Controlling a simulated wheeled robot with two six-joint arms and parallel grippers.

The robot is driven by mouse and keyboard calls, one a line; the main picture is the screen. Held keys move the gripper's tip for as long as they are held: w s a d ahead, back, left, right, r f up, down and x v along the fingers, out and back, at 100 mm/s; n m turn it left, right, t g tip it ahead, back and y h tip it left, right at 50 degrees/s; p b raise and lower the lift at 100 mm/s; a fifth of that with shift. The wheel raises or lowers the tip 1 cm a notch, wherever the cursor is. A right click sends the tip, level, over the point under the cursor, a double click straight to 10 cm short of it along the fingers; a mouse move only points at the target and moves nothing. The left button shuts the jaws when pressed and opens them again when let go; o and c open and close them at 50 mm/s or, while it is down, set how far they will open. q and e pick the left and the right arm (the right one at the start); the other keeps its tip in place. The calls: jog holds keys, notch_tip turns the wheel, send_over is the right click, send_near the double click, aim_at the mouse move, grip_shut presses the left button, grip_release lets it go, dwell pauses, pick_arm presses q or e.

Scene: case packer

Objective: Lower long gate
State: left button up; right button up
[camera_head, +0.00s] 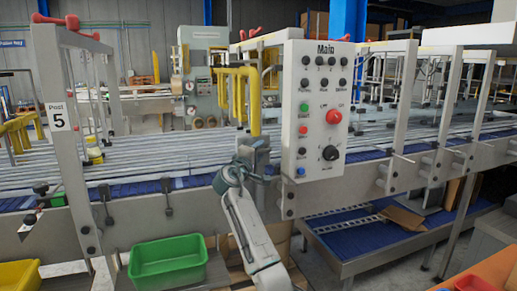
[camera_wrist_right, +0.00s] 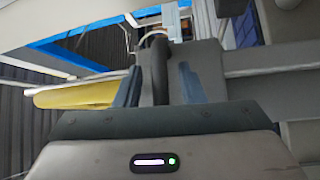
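No part is labelled as the long gate, and I cannot tell for certain which one it is. Yellow upright bars (camera_head: 254,100) stand over the conveyor, left of the control panel. My right gripper (camera_head: 254,150) is just below them at the conveyor's near side. In the right wrist view, the two blue-grey fingers (camera_wrist_right: 160,85) are apart, with a dark curved handle (camera_wrist_right: 158,68) between them. Gaps show on both sides of the handle. A yellow rounded bar (camera_wrist_right: 75,95) lies left of the fingers. My left gripper is out of view.
The control panel (camera_head: 319,108) marked "Main" stands close right of my right gripper. A grey post (camera_head: 63,130) labelled 5 rises at left. A green bin (camera_head: 168,262) and a yellow bin (camera_head: 20,275) sit low in front. The conveyor (camera_head: 190,150) runs across behind.

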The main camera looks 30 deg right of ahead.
jog(key=shift+w+d, duration=0.1)
jog(key=shift+d, duration=0.05)
